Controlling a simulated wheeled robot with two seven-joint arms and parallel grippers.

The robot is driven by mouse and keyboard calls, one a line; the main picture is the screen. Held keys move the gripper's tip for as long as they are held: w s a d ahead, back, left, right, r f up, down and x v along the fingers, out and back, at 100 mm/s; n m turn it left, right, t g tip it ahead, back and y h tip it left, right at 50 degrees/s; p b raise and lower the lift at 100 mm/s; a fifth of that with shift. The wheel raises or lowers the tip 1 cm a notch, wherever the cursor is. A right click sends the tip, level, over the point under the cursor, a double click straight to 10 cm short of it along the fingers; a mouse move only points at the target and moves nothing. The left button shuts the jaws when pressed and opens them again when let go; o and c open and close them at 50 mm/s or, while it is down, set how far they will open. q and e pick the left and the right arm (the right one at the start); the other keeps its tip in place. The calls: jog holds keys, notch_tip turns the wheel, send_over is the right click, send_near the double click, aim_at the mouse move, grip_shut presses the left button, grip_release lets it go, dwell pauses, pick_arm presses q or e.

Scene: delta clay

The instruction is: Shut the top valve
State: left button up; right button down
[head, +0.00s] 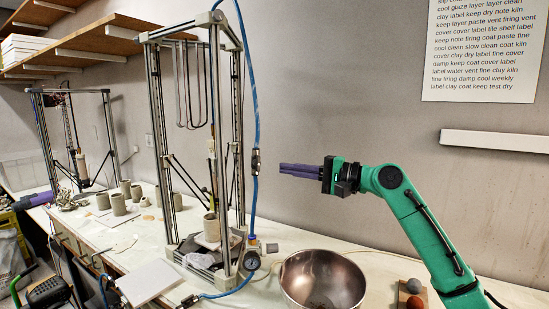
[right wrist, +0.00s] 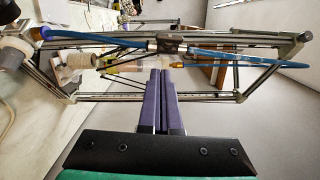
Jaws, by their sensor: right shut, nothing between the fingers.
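The top valve (head: 255,160) is a dark fitting in line with the upright blue hose, on the right side of the tall metal frame. The right wrist view also shows this valve (right wrist: 166,46), just beyond my fingertips. I cannot make out how its handle is turned. My right gripper (head: 282,170) points left at the valve, at about its height, with a small visible gap between. Its purple fingers (right wrist: 160,72) are together and hold nothing. My left gripper (head: 50,198) seems to show only as purple fingers at the far left; whether they are parted is unclear.
A pressure gauge (head: 252,261) sits low by the frame. Clay pots (head: 118,204) stand further left.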

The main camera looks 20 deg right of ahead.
aim_at(258, 164)
pick_arm(q)
jog(key=shift+w+r+p, duration=0.25)
jog(key=shift+r+p, duration=0.4)
jog(key=shift+r, duration=0.5)
pick_arm(e)
jog(key=a, duration=0.4)
jog(key=shift+w+r, duration=0.15)
jog(key=shift+w, duration=0.1)
